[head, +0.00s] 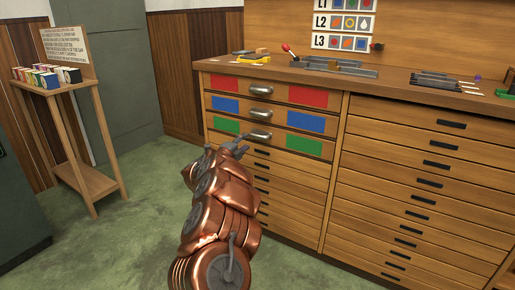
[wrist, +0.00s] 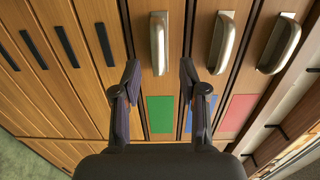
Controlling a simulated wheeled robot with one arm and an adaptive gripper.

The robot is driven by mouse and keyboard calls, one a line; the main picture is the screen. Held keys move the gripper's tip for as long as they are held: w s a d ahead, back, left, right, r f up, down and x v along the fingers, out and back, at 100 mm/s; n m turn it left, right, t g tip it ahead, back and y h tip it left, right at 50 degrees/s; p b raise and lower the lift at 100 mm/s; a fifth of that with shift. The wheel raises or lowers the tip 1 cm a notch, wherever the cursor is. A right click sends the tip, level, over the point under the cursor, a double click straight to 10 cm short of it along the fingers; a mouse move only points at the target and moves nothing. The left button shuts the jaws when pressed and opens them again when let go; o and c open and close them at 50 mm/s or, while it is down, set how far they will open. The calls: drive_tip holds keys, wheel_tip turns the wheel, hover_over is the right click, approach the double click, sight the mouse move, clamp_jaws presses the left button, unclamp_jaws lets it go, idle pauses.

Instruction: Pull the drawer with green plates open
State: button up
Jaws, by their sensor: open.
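The drawer with green plates (head: 303,146) is the third from the top in the left column of the wooden cabinet and looks shut. Its metal cup handle (head: 261,134) is at the middle of its front. My gripper (head: 241,146) is in front of this drawer, just left of and below the handle in the head view. In the wrist view my gripper (wrist: 160,72) is open and empty. The handle (wrist: 158,43) shows between and beyond the fingertips, with no visible contact. One green plate (wrist: 160,114) shows between the fingers.
The blue-plate drawer (head: 305,122) and red-plate drawer (head: 308,97) sit above, with similar handles. Plain drawers lie below and to the right. Trays (head: 335,67) and tools lie on the cabinet top. A wooden stand (head: 92,180) is at left; green floor lies between.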

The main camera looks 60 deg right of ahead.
sight(257, 137)
drive_tip(key=shift+m+g, duration=0.3)
drive_tip(key=shift+s+d+f+b, duration=0.1)
drive_tip(key=shift+s+d+b, duration=0.15)
drive_tip(key=shift+d, duration=0.9)
drive_tip(key=shift+s+d+f+b, duration=0.15)
drive_tip(key=shift+d+b, duration=0.15)
drive_tip(key=shift+d, duration=0.9)
drive_tip(key=shift+s+d+f+b, duration=0.15)
drive_tip(key=shift+d+b, duration=0.15)
drive_tip(key=shift+d, duration=0.85)
drive_tip(key=shift+w+d+r, duration=0.15)
drive_tip(key=shift+d, duration=0.5)
clamp_jaws()
